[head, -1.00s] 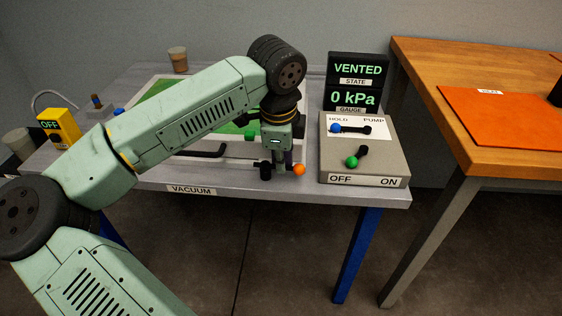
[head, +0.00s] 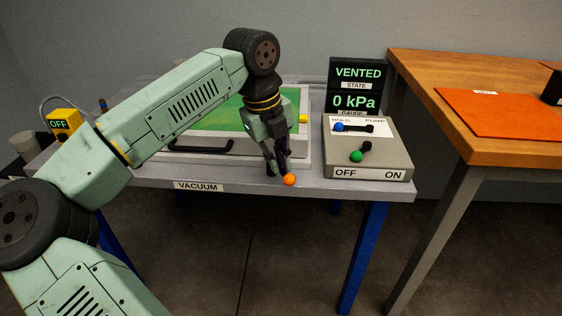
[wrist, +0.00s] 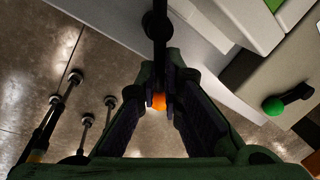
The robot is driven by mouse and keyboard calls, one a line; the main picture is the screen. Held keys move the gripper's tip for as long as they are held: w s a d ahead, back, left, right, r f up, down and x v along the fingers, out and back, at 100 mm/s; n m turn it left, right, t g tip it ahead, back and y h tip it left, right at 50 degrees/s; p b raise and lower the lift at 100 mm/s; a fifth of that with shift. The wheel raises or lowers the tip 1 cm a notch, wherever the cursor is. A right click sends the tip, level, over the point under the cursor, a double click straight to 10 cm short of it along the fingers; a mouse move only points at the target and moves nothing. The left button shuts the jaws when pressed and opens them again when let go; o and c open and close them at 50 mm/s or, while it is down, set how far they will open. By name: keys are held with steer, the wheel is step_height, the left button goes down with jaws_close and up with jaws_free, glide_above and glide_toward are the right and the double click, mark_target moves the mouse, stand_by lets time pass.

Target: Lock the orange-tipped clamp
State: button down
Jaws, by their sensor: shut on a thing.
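The clamp's orange tip (head: 289,180) is at the table's front edge, just at the ends of my gripper's fingers. In the wrist view the orange tip (wrist: 158,102) sits between the two fingers, with a dark rod (wrist: 155,30) running up from there. My gripper (head: 278,169) is tilted and shut on the clamp's handle near that tip. The fingers and wrist hide most of the clamp's body in the head view, so I cannot tell its exact lock position.
The grey control box (head: 367,148) stands close on the right, with a blue-knobbed and a green-knobbed lever. The display (head: 358,87) reads VENTED and 0 kPa. A pale frame with a black handle (head: 200,146) lies left of my gripper. A wooden table (head: 480,150) stands further right.

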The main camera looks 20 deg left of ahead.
steer(key=shift+s+a+m, duration=0.15)
steer(key=shift+m, duration=0.25)
steer(key=c, duration=1.7)
jaws_free()
steer(key=shift+f, duration=0.25)
steer(key=shift+r, duration=0.1)
steer(key=r, duration=0.4)
steer(key=s+a+r, duration=0.1)
steer(key=r, duration=0.6)
steer(key=shift+s+a+r, duration=0.2)
steer(key=shift+s+r, duration=0.05)
steer(key=shift+r, duration=0.15)
